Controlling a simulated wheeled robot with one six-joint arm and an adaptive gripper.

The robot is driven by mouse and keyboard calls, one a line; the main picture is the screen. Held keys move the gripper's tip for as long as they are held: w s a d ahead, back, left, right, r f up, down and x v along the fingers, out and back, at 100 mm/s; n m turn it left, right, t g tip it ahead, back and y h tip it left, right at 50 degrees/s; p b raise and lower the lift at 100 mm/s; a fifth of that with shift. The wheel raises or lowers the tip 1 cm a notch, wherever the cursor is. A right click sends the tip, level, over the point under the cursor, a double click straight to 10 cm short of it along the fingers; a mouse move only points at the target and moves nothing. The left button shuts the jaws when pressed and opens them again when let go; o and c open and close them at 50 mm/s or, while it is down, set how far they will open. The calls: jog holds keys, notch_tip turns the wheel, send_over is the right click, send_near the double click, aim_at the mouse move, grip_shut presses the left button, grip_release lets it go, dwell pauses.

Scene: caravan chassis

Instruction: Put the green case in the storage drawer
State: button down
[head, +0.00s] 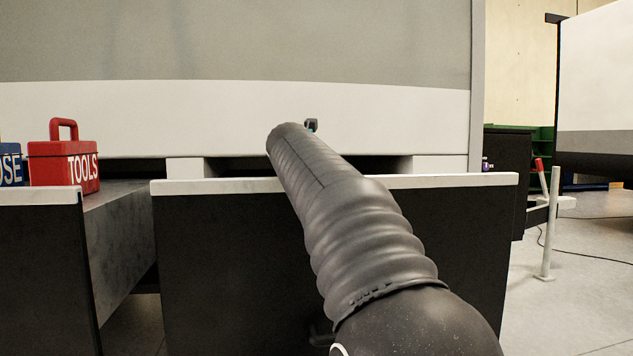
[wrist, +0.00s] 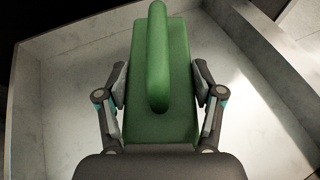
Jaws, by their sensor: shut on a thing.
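The green case (wrist: 174,122), with a green handle along its top, fills the middle of the wrist view. My gripper (wrist: 160,88) is shut on it, one finger against each side. Below and around the case in that view is the pale inside of an open drawer (wrist: 65,70). I cannot tell whether the case touches the drawer floor. In the head view the storage drawer (head: 215,187) stands open with a dark front, and my arm reaches over its front edge. Only a small part of my gripper (head: 311,125) shows there, and the case is hidden.
A red toolbox (head: 64,160) marked TOOLS and a blue box (head: 10,165) sit at the left, by another open drawer (head: 40,196). The caravan wall (head: 240,110) rises behind. A pale post (head: 551,220) stands on the floor at the right.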

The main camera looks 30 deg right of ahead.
jog(key=shift+c, duration=0.8)
grip_release()
jog(key=shift+f, duration=0.25)
jog(key=shift+w+r, duration=0.15)
jog(key=shift+r, duration=0.4)
jog(key=v, duration=1.2)
jog(key=shift+r, duration=0.25)
